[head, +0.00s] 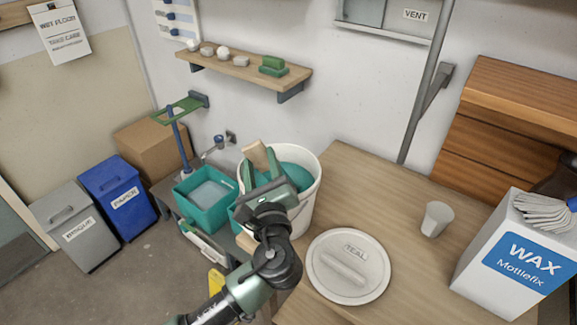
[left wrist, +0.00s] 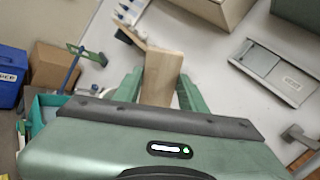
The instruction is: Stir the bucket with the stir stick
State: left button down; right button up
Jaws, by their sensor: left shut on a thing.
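The white bucket (head: 306,208) stands at the left end of the wooden table, with teal glaze (head: 293,181) inside. My left gripper (head: 260,163) is over the bucket's left side, shut on the pale wooden stir stick (head: 256,155). In the left wrist view the stick (left wrist: 161,78) sits between the two green fingers of the gripper (left wrist: 160,88). The stick's lower part is hidden, so I cannot tell whether it touches the glaze. My right gripper is in neither view.
A lid marked TEAL (head: 318,275) lies in front of the bucket. A white cup (head: 436,220) and a WAX box (head: 500,275) stand to the right. A teal basin (head: 203,213) is left of the bucket. A wall shelf (head: 240,72) is behind.

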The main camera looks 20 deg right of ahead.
pick_arm(q)
jog(key=s+a+r+p, duration=0.1)
jog(key=a+r+p, duration=0.4)
jog(key=r+p, duration=0.3)
jog(key=shift+a+r, duration=0.2)
jog(key=shift+r, duration=1.3)
jog(key=shift+s, duration=0.1)
notch_tip(320, 180, up, 5)
dwell(0.7)
